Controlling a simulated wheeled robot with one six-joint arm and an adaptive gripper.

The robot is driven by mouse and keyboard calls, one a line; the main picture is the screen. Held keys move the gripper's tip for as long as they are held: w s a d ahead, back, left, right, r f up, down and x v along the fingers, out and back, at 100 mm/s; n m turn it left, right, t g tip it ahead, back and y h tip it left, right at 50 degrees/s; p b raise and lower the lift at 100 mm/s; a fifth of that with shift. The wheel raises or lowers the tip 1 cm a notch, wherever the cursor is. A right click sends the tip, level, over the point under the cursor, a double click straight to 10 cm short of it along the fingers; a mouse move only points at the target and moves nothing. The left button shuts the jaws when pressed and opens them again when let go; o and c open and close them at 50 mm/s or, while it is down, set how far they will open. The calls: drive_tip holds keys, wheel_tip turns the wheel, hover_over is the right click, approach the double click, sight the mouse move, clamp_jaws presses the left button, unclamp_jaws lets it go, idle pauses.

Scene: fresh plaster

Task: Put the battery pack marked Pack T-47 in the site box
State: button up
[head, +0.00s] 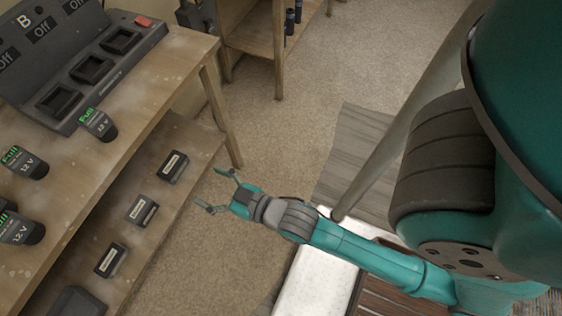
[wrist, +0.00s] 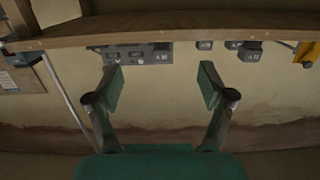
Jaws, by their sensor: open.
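Battery packs marked 12 V with green Full labels stand on the wooden bench at left: one near the charger (head: 98,124), one at the left edge (head: 25,163), and one lower (head: 20,228). Three dark packs with pale labels lie on the lower shelf: far (head: 173,166), middle (head: 143,210) and near (head: 110,260). I cannot read Pack T-47 on any of them. I cannot make out the site box. My gripper (head: 212,190) is open and empty, right of the lower shelf. In the wrist view its open fingers (wrist: 162,88) have nothing between them.
A grey charger (head: 75,60) marked B, with empty bays and Off displays, stands on the bench (head: 130,130). The lower shelf (head: 185,215) also holds a dark object (head: 78,301) at its near end. Another wooden rack (head: 255,40) stands behind. Carpet (head: 270,140) beyond my gripper is clear.

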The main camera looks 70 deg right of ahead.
drive_tip(key=s+r+g, duration=0.1)
drive_tip(key=s, duration=2.1)
drive_tip(key=shift+s+r+g, duration=0.25)
drive_tip(key=shift+g, duration=0.05)
drive_tip(key=shift+o, duration=0.4)
drive_tip(key=shift+s+r, duration=0.15)
drive_tip(key=shift+s, duration=0.1)
